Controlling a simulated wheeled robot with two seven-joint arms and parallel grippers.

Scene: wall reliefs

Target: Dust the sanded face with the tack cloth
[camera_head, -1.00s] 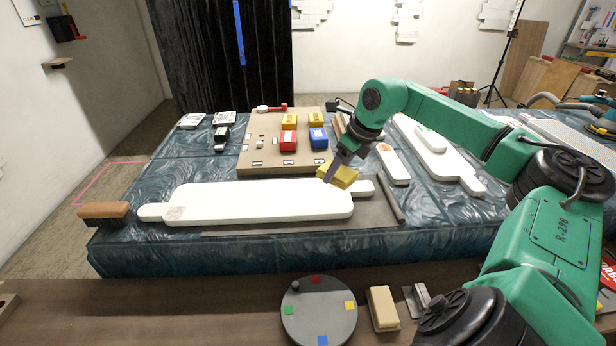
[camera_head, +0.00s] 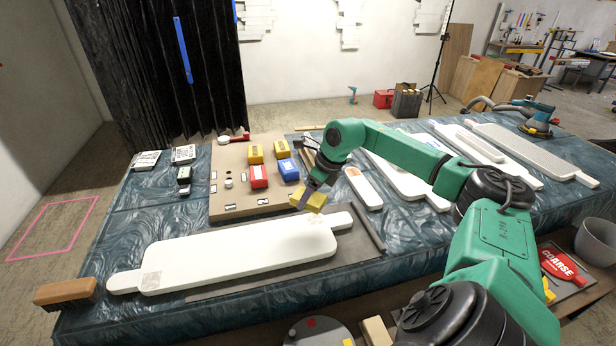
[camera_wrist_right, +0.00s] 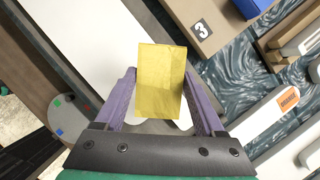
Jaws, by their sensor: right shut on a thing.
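A long white board with a narrow handle at each end (camera_head: 225,258) lies on the blue-green covered table. It has a small grey-brown patch near its left end. My right gripper (camera_head: 309,194) is above the board's right end, near its back edge. It is shut on a yellow folded pad, which looks like the tack cloth (camera_head: 313,202). The pad also shows between the purple fingers in the right wrist view (camera_wrist_right: 161,80), with the white board (camera_wrist_right: 85,40) beneath and beside it. I cannot tell whether the pad touches the board. My left gripper is not in view.
A brown tray (camera_head: 228,203) behind the board holds yellow, red and blue blocks. A wooden-backed brush (camera_head: 65,291) lies by the board's left end. Other white panels (camera_head: 408,182) lie to the right. A round grey turntable (camera_head: 318,333) is at the front.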

